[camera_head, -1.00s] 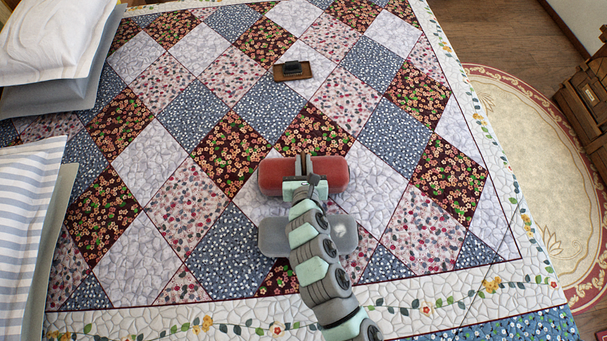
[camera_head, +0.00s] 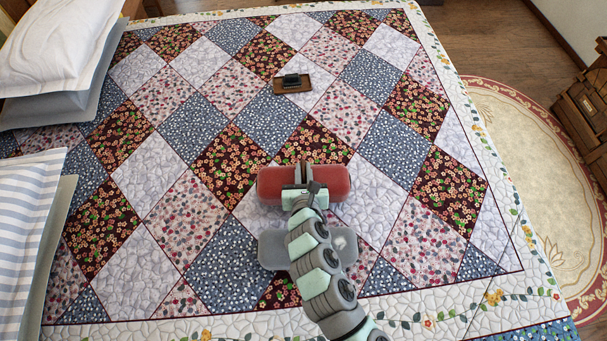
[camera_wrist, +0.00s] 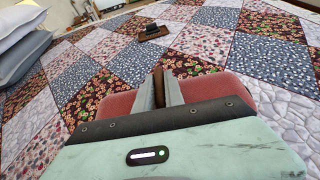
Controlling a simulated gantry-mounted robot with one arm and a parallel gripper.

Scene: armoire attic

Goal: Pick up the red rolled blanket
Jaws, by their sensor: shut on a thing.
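The red rolled blanket (camera_head: 333,183) lies crosswise in my gripper (camera_head: 304,170) over the patchwork quilt in the head view. The gripper is shut on the middle of the roll, with both ends sticking out left and right. In the wrist view the blanket (camera_wrist: 248,93) shows on both sides of the gripper (camera_wrist: 164,84), and its middle is hidden behind the fingers and palm. I cannot tell for sure whether the blanket is clear of the quilt.
A grey rolled item (camera_head: 272,250) lies on the quilt under my arm. A small brown board with a dark object (camera_head: 292,83) lies farther back. The quilt around is mostly bare.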

